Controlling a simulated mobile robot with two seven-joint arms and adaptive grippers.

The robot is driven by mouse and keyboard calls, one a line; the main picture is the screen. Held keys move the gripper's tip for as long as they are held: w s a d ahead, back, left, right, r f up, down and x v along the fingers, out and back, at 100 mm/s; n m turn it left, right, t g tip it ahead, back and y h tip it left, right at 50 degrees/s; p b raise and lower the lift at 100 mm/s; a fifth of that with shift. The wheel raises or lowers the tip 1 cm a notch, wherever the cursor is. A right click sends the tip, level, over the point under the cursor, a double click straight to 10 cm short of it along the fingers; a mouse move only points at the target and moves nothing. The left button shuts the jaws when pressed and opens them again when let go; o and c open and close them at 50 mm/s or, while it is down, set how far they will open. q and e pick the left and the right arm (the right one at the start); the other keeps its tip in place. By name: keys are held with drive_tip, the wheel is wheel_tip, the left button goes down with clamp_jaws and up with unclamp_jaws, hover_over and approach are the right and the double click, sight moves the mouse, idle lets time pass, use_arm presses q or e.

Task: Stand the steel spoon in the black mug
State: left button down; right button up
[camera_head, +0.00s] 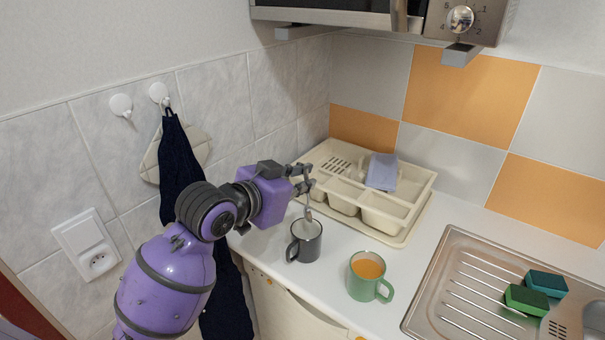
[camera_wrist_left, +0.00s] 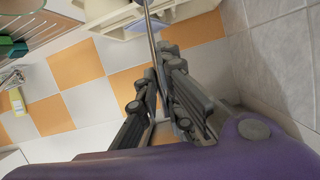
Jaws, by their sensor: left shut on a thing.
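The black mug (camera_head: 303,248) stands upright on the white counter, its handle to the left. My left gripper (camera_head: 305,182) is above the mug and shut on the steel spoon (camera_head: 308,211). The spoon hangs down from the fingers, its lower end at the mug's mouth in the head view. I cannot tell for sure whether the tip is inside the rim. In the left wrist view the thin spoon handle (camera_wrist_left: 151,38) runs out from between the fingertips (camera_wrist_left: 158,75). My right gripper is not in view.
A green mug (camera_head: 362,283) with an orange drink stands right of the black mug. A cream dish rack (camera_head: 415,195) with a lilac cloth (camera_head: 382,171) is behind. The steel sink drainer (camera_head: 455,290) with green sponges (camera_head: 527,299) is at right. A dark cloth (camera_head: 178,165) hangs at left.

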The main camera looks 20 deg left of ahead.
sight(309, 211)
use_arm(q)
wheel_tip(309, 211, down, 3)
drive_tip(key=shift+f+b, duration=0.15)
drive_tip(key=shift+b, duration=0.3)
drive_tip(key=shift+f+b, duration=0.75)
drive_tip(key=shift+f, duration=1.9)
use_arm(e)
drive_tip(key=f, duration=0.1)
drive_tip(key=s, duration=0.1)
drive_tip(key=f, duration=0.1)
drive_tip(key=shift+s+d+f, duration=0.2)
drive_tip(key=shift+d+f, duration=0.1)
